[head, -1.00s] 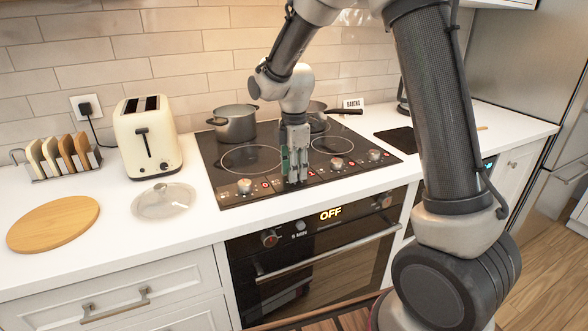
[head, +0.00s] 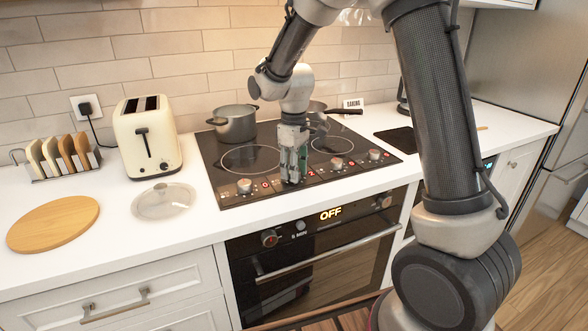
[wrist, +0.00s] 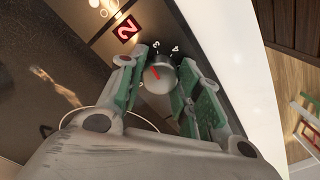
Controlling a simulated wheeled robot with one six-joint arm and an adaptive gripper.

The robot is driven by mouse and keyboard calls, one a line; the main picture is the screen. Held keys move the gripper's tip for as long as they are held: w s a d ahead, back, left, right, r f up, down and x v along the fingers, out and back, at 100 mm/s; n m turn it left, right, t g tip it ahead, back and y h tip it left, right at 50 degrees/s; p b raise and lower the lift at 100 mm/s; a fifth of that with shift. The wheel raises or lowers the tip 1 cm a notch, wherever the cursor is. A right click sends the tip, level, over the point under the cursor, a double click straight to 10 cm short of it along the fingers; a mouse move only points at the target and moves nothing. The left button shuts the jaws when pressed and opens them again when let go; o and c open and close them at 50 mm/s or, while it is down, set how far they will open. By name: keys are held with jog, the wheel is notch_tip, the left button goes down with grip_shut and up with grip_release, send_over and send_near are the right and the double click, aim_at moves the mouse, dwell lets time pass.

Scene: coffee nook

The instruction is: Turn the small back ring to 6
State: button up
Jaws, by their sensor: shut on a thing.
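The black cooktop (head: 222,170) has a row of silver knobs along its front edge. My gripper (head: 291,182) points down at one of the middle knobs and hides it in the head view. In the wrist view this knob (wrist: 159,76) sits between the green-padded fingers of my gripper (wrist: 166,66), which are shut on it. A red pointer line marks its top, with small dial marks around it. A red display (wrist: 127,29) beside it reads 2. Other knobs show at the left (head: 245,186) and right (head: 337,163). Which ring the gripped knob serves I cannot tell.
A grey pot (head: 236,126) stands at the back left of the cooktop, and a pan with a dark handle (head: 344,111) at the back right. A glass lid (head: 163,201) lies on the counter left of the cooktop. The oven display (head: 331,214) reads OFF.

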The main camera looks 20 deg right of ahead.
jog(key=m, duration=1.4)
jog(key=shift+m, duration=0.4)
jog(key=m, duration=0.3)
jog(key=shift+m, duration=0.3)
jog(key=m, duration=0.3)
jog(key=shift+r+m, duration=0.1)
jog(key=shift+m, duration=0.2)
jog(key=m, duration=0.6)
jog(key=shift+m, duration=0.3)
jog(key=o, duration=1)
jog(key=shift+o, duration=0.2)
